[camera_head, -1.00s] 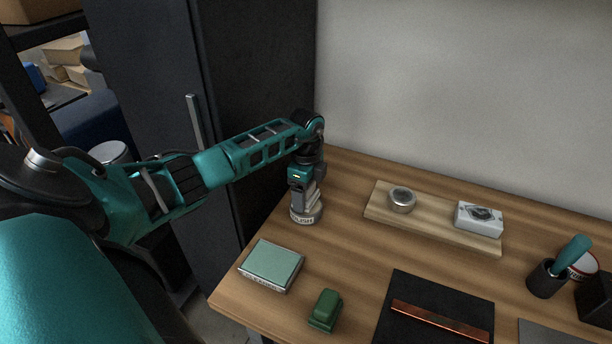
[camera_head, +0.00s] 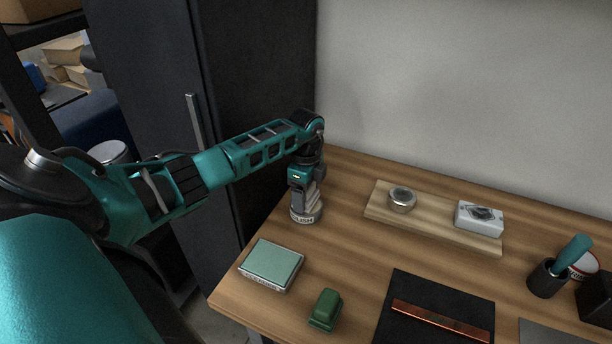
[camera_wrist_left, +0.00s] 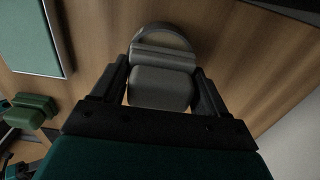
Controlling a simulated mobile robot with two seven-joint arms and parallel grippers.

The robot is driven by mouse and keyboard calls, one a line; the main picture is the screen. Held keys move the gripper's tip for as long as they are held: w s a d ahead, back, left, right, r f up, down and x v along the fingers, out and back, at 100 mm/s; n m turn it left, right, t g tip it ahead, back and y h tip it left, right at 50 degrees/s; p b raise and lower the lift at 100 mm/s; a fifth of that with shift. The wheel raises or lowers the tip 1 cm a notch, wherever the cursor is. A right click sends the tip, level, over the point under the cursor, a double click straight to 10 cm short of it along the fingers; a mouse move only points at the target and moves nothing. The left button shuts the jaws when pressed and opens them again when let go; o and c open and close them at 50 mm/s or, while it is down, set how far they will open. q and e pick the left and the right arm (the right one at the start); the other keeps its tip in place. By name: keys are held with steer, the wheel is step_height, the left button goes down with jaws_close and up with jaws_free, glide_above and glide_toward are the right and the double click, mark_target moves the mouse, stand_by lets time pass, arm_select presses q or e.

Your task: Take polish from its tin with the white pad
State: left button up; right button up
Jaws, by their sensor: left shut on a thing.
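My left gripper (camera_head: 306,196) points straight down at the back left of the table. It is shut on the white pad, which looks grey in the shade between the fingers in the left wrist view (camera_wrist_left: 160,88). The polish tin (camera_head: 306,218) is a low round tin with a lettered side, directly under the gripper. Its curved rim also shows beyond the pad in the left wrist view (camera_wrist_left: 165,30). The pad's lower end is at or in the tin's mouth; I cannot tell whether it touches the polish. My right gripper is not in view.
A green-topped box (camera_head: 272,265) and a green block (camera_head: 325,310) lie nearer the front left edge. A wooden board (camera_head: 435,225) bears a small round tin (camera_head: 402,199) and a white box (camera_head: 479,218). A black mat (camera_head: 400,325) holds a copper-coloured strip (camera_head: 440,322).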

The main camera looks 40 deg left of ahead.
arm_select(q)
steer(key=shift+f, duration=0.3)
steer(key=shift+f, duration=0.1)
stand_by(1.4)
step_height(320, 180, up, 5)
steer(key=p, duration=0.4)
steer(key=shift+f, duration=0.15)
steer(key=shift+r+p, duration=1.25)
